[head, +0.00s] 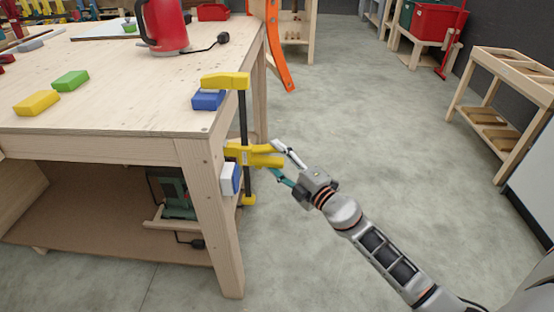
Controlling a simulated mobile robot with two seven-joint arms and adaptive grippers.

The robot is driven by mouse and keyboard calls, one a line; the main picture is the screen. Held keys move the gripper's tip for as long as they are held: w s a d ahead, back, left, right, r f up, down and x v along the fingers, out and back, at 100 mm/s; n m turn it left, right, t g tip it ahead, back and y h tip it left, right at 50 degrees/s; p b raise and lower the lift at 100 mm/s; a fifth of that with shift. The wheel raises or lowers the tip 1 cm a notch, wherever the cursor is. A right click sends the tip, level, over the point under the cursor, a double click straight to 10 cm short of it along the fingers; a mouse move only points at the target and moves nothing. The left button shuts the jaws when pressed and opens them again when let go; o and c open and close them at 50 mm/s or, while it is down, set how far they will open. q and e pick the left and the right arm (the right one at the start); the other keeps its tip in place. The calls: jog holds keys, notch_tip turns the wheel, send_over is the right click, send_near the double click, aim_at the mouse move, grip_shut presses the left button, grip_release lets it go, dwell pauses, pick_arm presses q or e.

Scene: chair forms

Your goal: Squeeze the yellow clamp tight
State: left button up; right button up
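The yellow clamp (243,114) stands upright at the right front corner of the wooden workbench. Its yellow top jaw reaches over a blue block (208,100) on the tabletop. Its dark bar runs down past the edge, and its yellow lower body with two handles (262,155) sits beside the bench leg. The two handles point right, slightly apart. My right gripper (275,159) is open, with one finger above and one below the handle ends. I cannot tell whether either finger touches them. My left gripper is not in view.
The workbench (120,110) also holds a yellow block (37,103), a green block (71,81) and a red kettle (166,25). A white-and-blue piece (230,179) is by the bench leg. A wooden rack (500,110) stands further right.

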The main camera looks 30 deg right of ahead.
jog(key=shift+w, duration=0.1)
dwell(0.3)
jog(key=shift+w+a, duration=0.3)
jog(key=shift+w, duration=0.15)
grip_shut()
dwell(0.4)
jog(key=shift+s+d, duration=0.4)
jog(key=shift+s, duration=0.1)
